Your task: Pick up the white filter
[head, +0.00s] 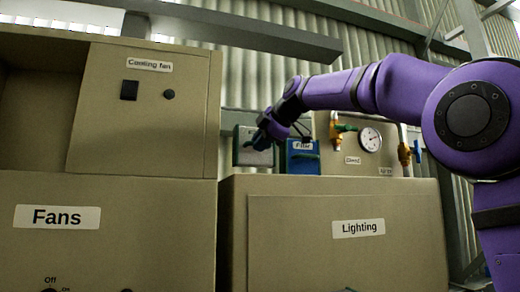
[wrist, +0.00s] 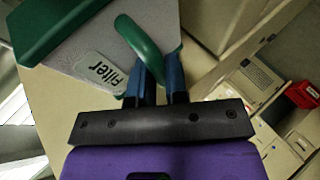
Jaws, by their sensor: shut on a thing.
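The white filter (wrist: 95,45) has a pale face, green edges, a green curved handle (wrist: 138,42) and a tag reading "Filter". In the head view the filter (head: 246,157) is a small pale panel with a dark green rim, above the gap between the big cabinets.
A blue box (head: 302,157) labelled "Filter" stands just right of the gripper. A gauge (head: 370,138) and valves (head: 405,153) are farther right. The Lighting cabinet (head: 390,260) is below, and the Cooling fan panel (head: 140,120) is to the left. A red object (wrist: 304,95) shows far off.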

